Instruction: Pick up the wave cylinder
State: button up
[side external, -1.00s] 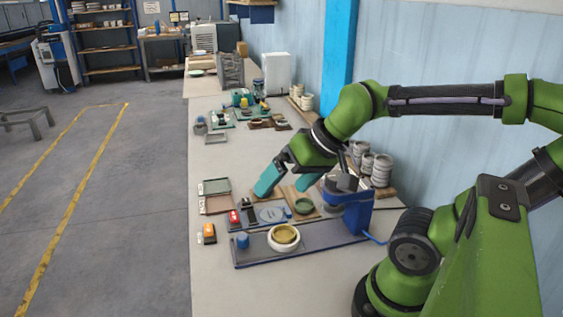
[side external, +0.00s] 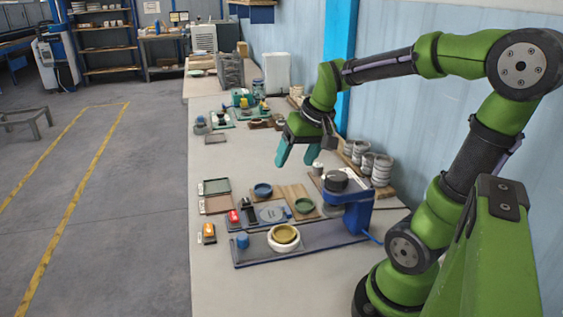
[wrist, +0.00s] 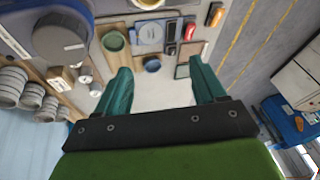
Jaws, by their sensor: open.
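No piece is clearly marked as the wave cylinder, and I cannot tell which one it is. Round candidates are a small grey cylinder (side external: 317,168), a blue cylinder (side external: 242,240) on the long plate, and a dark grey cylinder (side external: 336,180) on the blue stand. Small grey cylinders (wrist: 96,89) also show in the wrist view, left of my fingers. My gripper (side external: 296,157) hangs above the bench, open and empty, with its teal fingers pointing down. In the wrist view the bare bench and a blue round dish (wrist: 152,64) show between the fingers.
A blue stand (side external: 358,212) is at the right of the long plate. Ribbed grey stacks (side external: 381,169) line the wall. A green dish (side external: 303,205), a gold-filled bowl (side external: 284,234) and trays (side external: 215,187) crowd the near bench. Bench beyond the trays (side external: 235,160) is clear.

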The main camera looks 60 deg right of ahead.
jog(key=s+d+f+n+g, duration=0.1)
jog(key=d+n+g, duration=0.15)
jog(key=d, duration=0.75)
jog(key=s+d+f+n+g, duration=0.2)
jog(key=d+n, duration=0.1)
jog(key=d, duration=0.8)
jog(key=f, duration=1.1)
jog(key=shift+w+a, duration=0.15)
jog(key=shift+w, duration=0.05)
jog(key=shift+s+f, duration=0.15)
jog(key=shift+f, duration=1.25)
jog(key=shift+s+f, duration=0.15)
jog(key=shift+f, duration=1.2)
jog(key=shift+c, duration=0.3)
